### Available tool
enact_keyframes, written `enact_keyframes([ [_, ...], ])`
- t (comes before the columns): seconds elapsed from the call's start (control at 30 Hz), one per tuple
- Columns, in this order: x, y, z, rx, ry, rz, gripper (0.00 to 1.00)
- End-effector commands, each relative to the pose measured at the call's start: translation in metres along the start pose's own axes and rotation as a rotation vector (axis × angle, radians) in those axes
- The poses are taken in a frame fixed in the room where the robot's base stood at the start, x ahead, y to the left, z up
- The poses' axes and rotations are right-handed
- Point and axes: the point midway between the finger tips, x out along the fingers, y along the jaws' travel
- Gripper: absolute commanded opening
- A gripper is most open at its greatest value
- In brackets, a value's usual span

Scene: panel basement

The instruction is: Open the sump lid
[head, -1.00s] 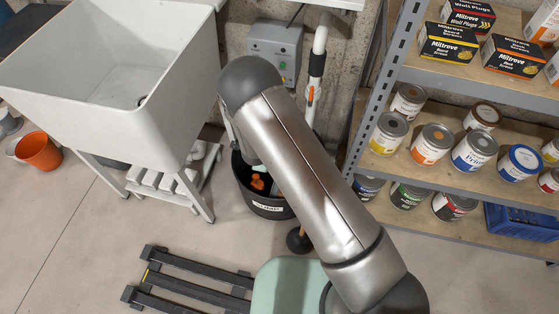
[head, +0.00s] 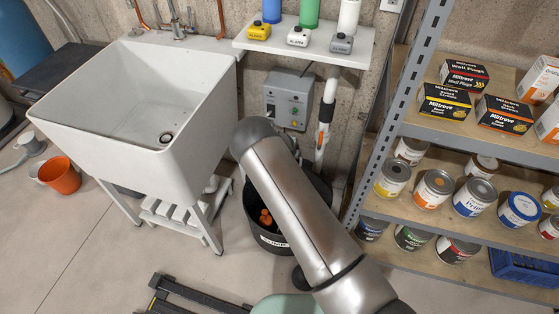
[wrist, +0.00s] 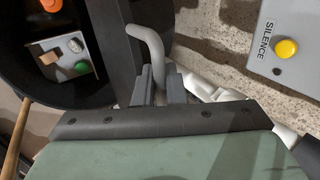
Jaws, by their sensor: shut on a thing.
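The sump (head: 270,239) is a black round basin with a white label on its front. Its inside is partly uncovered, with orange parts showing. My gripper (wrist: 160,84) is shut on a grey bent handle (wrist: 148,42) in the wrist view. A dark flat panel (wrist: 113,35), which looks like the sump lid, lies beside the handle. Its exact tilt is unclear. In the head view my own arm hides the gripper, the handle and most of the lid.
A white sink (head: 130,100) stands left of the sump. A grey control box (head: 288,98) and a white pipe (head: 326,110) are behind it. A shelf rack of cans (head: 470,195) stands at the right. A dark slatted frame (head: 195,298) lies on the floor in front.

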Motion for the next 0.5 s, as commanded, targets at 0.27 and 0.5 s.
enact_keyframes([
  [0.27,0.0033,-0.0048,-0.0044,0.005,0.004,-0.001,0.00],
  [0.5,0.0032,-0.0044,-0.0045,0.005,0.004,-0.001,0.19],
])
